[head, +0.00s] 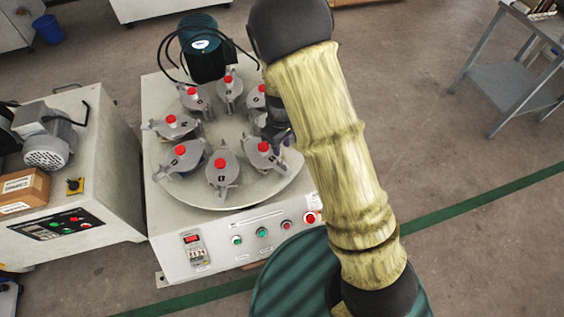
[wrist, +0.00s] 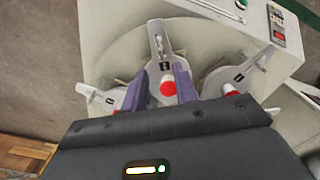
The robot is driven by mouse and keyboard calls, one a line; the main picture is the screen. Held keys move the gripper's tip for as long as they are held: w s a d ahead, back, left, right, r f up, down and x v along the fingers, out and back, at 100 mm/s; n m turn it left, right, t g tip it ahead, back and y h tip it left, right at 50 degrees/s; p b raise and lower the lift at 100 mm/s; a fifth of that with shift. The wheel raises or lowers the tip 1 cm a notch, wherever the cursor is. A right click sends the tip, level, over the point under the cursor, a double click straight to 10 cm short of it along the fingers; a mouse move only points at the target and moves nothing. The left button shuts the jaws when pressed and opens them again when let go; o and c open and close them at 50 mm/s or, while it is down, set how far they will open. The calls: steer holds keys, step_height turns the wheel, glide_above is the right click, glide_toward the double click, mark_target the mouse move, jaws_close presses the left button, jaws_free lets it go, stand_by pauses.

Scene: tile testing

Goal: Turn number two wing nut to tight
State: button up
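Several grey clamp units with red-topped knobs ring a round turntable (head: 235,195) on a white machine. Each has wing-like arms and a small dark label; I cannot read the numbers surely, so I cannot tell which is number two. In the wrist view, my gripper (wrist: 162,70) has its purple fingers apart, one on each side of a red knob (wrist: 167,87) on the middle clamp unit (wrist: 158,40). I cannot tell whether they touch it. In the head view, my arm hides most of the gripper and the clamps at the turntable's right side.
Neighbouring clamp units (wrist: 236,77) stand close on both sides. A dark green motor (head: 205,50) with black cables rises at the back. The front panel has buttons and a red-lit display (head: 191,239). Another machine (head: 85,190) stands left; a grey metal table (head: 510,80) stands right.

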mark_target(282, 164)
step_height(282, 164, down, 9)
steer(key=b, duration=0.3)
steer(key=shift+r, duration=0.2)
jaws_close()
